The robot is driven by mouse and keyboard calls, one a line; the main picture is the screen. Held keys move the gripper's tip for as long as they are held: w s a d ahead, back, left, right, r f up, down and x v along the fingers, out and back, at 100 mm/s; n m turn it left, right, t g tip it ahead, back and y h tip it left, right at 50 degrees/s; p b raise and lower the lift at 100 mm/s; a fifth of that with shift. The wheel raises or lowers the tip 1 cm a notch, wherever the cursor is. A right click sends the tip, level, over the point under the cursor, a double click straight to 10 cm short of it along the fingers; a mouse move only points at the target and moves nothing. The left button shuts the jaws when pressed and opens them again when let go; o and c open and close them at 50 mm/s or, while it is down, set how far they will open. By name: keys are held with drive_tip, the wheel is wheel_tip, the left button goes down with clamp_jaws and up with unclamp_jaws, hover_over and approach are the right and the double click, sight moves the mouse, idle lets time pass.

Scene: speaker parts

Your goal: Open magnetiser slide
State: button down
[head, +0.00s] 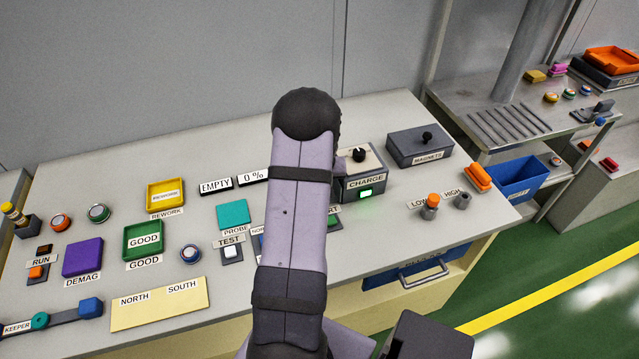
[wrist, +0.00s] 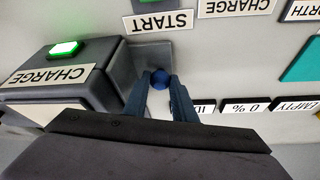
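The magnetiser is a dark grey box labelled CHARGE (head: 375,170) with a lit green button, right of my arm in the head view. In the wrist view the CHARGE box (wrist: 95,75) fills the left side. A grey slide plate (wrist: 150,55) lies against its side, with a round blue knob (wrist: 160,78) on it. My gripper (wrist: 160,84) has one dark blue finger on each side of the knob, and I see no gap between knob and fingertips. In the head view my own arm hides the gripper, slide and knob.
A START label (wrist: 163,22) lies just beyond the fingertips in the wrist view. The 0 % display (wrist: 246,107) is right of the fingers. A MAGNETS box (head: 420,146) stands right of the magnetiser. LOW and HIGH posts (head: 431,207) stand near the front edge.

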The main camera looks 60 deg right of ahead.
drive_tip(key=w+a+p, duration=0.3)
drive_tip(key=w+a, duration=0.1)
drive_tip(key=shift+w+a+r, duration=0.15)
drive_tip(key=shift+w+a, duration=0.05)
drive_tip(key=w+a+b, duration=0.1)
drive_tip(key=w+a+f+b, duration=0.1)
drive_tip(key=w+a+b, duration=0.1)
drive_tip(key=shift+w+a, duration=0.15)
drive_tip(key=shift+w, duration=0.15)
drive_tip(key=shift+w+a+r+b, duration=0.2)
drive_tip(key=shift+w+a+b, duration=0.25)
drive_tip(key=shift+b, duration=0.2)
drive_tip(key=shift+a+r, duration=0.15)
drive_tip(key=shift+r, duration=0.05)
drive_tip(key=c, duration=1.7)
unclamp_jaws()
drive_tip(key=shift+c, duration=0.2)
drive_tip(key=shift+r, duration=0.1)
drive_tip(key=b+v, duration=0.1)
drive_tip(key=v, duration=0.6)
